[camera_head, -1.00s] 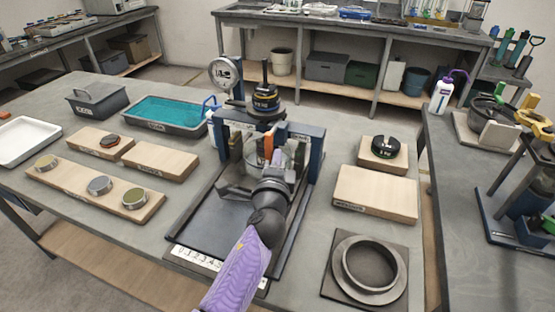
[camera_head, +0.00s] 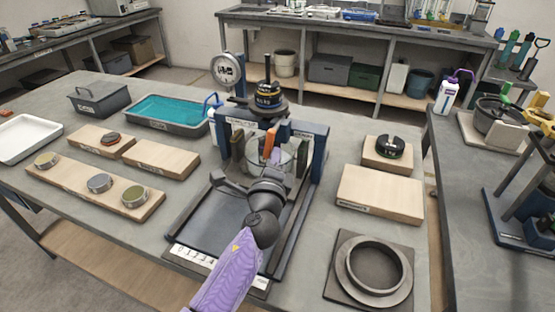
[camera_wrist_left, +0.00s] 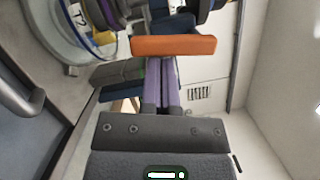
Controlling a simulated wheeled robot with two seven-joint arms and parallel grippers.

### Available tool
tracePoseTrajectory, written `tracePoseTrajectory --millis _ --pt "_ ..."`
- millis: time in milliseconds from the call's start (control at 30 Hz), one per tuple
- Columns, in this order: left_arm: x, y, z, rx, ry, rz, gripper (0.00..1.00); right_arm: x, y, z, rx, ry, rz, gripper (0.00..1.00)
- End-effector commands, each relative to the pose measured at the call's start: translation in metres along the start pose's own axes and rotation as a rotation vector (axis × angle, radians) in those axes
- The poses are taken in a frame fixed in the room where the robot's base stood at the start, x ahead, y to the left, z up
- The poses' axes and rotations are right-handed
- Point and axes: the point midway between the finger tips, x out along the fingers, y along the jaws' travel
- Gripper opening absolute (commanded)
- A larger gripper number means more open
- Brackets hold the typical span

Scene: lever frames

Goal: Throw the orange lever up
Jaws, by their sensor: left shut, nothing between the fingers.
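The orange lever (camera_head: 269,144) is on the dark blue press frame (camera_head: 309,133), under the stacked black weights. In the left wrist view the orange lever (camera_wrist_left: 174,46) lies across the picture just beyond my fingertips. My left gripper (camera_head: 275,158) is shut and empty, its purple fingers just below the lever. In the left wrist view the shut fingers (camera_wrist_left: 162,62) reach close to the lever's lower edge; whether they touch it I cannot tell. My right gripper is not in view.
A dial gauge (camera_head: 226,69) and stacked weights (camera_head: 267,96) sit atop the frame. A clear cylinder (camera_head: 285,157) stands inside it. A teal tray (camera_head: 165,111) and wooden boards are at left; a wooden block (camera_head: 380,194) and a ring (camera_head: 373,264) are at right.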

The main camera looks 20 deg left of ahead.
Motion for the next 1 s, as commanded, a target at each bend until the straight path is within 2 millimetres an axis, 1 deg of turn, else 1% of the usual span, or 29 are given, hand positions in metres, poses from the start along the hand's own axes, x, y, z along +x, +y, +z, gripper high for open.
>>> tracePoseTrajectory --millis 33,300,600,1000 --pt "0.000 0.003 0.001 0.034 -0.001 -0.008 0.00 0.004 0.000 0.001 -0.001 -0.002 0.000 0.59" --pt "0.002 0.008 0.009 0.246 -0.001 -0.061 0.00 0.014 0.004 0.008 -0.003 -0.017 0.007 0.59" --pt "0.005 0.010 0.018 0.443 -0.003 -0.110 0.00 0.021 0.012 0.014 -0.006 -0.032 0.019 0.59" --pt "0.008 0.009 0.030 0.717 -0.004 -0.180 0.00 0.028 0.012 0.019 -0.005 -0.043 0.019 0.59"
